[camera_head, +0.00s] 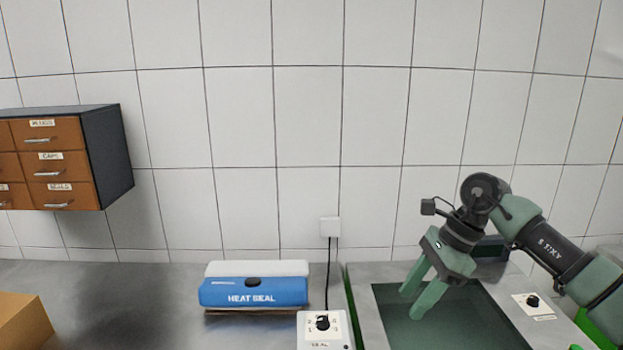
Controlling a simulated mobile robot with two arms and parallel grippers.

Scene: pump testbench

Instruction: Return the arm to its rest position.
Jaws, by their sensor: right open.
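My right arm (562,262) comes in from the right edge, green and dark grey. Its gripper (412,303) hangs pointing down and to the left, over the dark recessed panel of the bench on the right. The two green fingers are apart with nothing between them. I cannot tell how high the fingertips are above the panel. My left gripper is not in view.
A blue and white heat sealer (253,291) stands on the grey bench, with a white dial box (324,328) in front. A drawer cabinet (66,158) hangs on the tiled wall. A cardboard box (22,319) is at lower left. A knob plate (533,304) lies right of the panel.

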